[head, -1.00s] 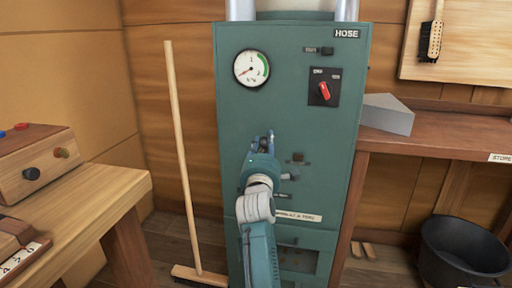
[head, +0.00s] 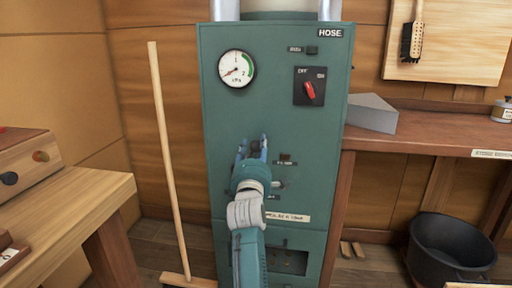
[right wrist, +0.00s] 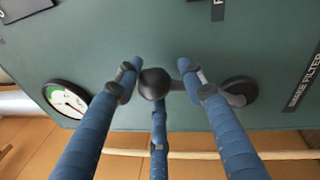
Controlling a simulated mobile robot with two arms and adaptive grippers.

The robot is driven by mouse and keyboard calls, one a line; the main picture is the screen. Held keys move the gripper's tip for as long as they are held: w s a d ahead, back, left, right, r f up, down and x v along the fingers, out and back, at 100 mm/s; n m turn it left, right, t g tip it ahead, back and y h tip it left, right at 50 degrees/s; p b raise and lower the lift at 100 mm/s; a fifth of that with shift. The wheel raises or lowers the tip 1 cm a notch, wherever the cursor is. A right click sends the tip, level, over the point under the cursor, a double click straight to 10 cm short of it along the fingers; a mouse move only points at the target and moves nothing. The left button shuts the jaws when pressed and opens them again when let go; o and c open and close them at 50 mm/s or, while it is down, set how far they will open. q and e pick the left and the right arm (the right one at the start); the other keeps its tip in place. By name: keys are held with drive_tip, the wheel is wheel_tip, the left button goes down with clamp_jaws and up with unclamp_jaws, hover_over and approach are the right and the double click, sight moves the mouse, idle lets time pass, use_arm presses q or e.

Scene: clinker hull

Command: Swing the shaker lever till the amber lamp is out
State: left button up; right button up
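The shaker lever shows in the right wrist view as a dark arm with a round black knob (right wrist: 154,84), jutting from a round pivot (right wrist: 238,92) on the green cabinet (head: 225,170). My right gripper (right wrist: 160,72) is open, its blue fingers around the knob. The knob sits close to the left finger, with a gap to the right one. In the head view my right gripper (head: 253,146) is at the cabinet front with the dark knob between its fingertips. I cannot make out a lit amber lamp. My left gripper is not in view.
The cabinet carries a gauge (head: 236,68) with its needle low and a red rotary switch (head: 310,90). A broom (head: 166,160) leans left of it. A wooden bench (head: 80,195) is at left, a workbench (head: 430,136) and a black bucket (head: 450,250) at right.

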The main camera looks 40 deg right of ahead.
drive_tip(key=shift+o, duration=0.3)
drive_tip(key=shift+r, duration=0.1)
wheel_tip(320, 180, up, 10)
idle(0.3)
